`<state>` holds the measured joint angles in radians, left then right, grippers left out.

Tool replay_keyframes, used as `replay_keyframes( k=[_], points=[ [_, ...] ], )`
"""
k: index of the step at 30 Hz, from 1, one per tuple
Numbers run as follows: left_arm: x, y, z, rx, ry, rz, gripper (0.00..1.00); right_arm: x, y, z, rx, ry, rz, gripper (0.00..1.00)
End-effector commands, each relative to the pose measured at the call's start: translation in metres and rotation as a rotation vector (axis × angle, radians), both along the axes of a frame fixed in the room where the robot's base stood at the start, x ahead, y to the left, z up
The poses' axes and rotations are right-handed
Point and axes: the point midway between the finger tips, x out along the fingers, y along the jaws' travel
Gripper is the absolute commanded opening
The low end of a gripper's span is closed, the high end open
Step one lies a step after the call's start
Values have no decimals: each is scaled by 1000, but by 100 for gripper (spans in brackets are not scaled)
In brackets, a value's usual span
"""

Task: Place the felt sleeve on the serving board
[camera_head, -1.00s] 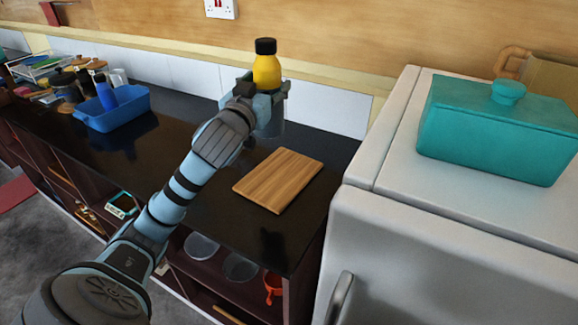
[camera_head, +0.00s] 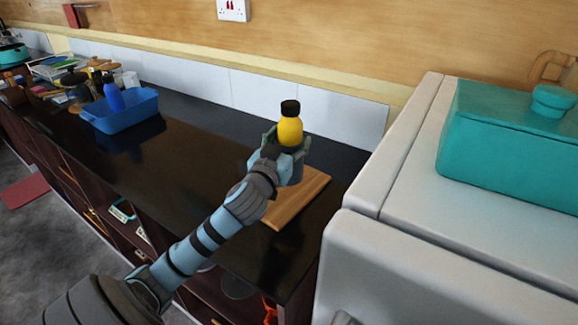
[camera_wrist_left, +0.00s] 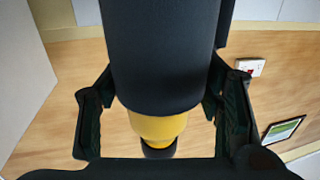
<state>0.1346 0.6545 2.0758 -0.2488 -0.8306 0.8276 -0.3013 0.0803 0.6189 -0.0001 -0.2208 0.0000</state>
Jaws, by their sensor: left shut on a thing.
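The felt sleeve (camera_head: 296,172) is dark grey and sits around the lower part of a yellow bottle (camera_head: 290,131) with a black cap. My left gripper (camera_head: 284,150) is shut on the sleeve, with the bottle upright in it. The wooden serving board (camera_head: 287,213) lies on the dark counter, partly hidden by my gripper and the sleeve. The sleeve appears over the board's far left part; I cannot tell whether it touches. In the left wrist view the sleeve (camera_wrist_left: 165,50) fills the space between the fingers, with the yellow bottle (camera_wrist_left: 158,127) below it. My right gripper is not in view.
A white appliance (camera_head: 400,225) stands right of the board, with a teal lidded box (camera_head: 510,145) on top. A blue tub (camera_head: 120,112) holding a blue bottle (camera_head: 114,95) stands at left. The counter (camera_head: 190,150) between tub and board is clear.

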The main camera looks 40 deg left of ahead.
Motion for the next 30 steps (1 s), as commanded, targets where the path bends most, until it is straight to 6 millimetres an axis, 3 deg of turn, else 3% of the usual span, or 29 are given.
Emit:
replay_keyframes(
  k=[10, 16, 17, 18, 20, 30],
  points=[
    [0, 0, -52, 0, -1, -1, 10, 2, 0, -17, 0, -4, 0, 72],
    [0, 0, -53, 1, -4, -1, 10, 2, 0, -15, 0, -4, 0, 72],
    [0, 0, -54, 0, -1, 0, 64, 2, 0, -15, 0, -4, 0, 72],
    [0, 0, -54, 0, -1, 0, 71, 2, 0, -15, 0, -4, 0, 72],
    [0, 0, -54, 0, -1, 0, 80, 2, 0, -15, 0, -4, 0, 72],
    [-1, -1, -53, 1, -1, -1, 80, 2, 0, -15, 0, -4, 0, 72]
  ],
)
